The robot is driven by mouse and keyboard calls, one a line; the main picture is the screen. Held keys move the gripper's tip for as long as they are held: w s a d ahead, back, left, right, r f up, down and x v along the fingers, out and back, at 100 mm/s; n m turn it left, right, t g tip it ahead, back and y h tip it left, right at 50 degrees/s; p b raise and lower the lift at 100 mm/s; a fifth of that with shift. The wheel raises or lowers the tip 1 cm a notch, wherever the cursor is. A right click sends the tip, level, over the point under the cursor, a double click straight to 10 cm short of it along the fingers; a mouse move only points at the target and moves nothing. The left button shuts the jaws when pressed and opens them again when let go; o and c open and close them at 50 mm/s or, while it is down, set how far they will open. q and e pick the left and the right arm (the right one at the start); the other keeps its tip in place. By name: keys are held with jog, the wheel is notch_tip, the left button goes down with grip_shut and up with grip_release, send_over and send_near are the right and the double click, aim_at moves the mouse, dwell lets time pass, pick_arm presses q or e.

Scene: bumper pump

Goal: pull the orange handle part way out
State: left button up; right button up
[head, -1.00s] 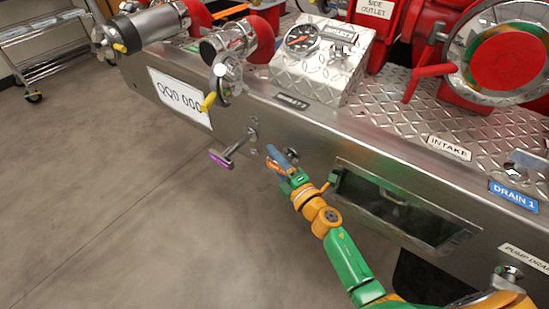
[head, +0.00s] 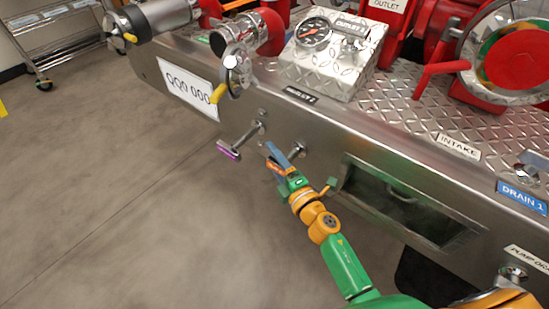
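The orange handle (head: 275,168) shows only as a small strip at the fingers of my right gripper (head: 276,158), in front of the steel bumper (head: 330,140). The fingers, blue-grey on the side that shows, are closed around it and hide most of it. A short metal rod (head: 298,150) stands out of the bumper just right of the fingers, so the handle sits some way off the bumper face. My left gripper is not in view.
A purple T-handle (head: 229,150) on a rod sticks out to the left. A recessed opening (head: 405,200) in the bumper lies to the right. Valves and a gauge (head: 314,33) are above. The floor (head: 120,190) in front is clear.

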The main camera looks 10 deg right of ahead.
aim_at(285, 174)
jog(key=v, duration=0.7)
jog(key=shift+s, duration=0.1)
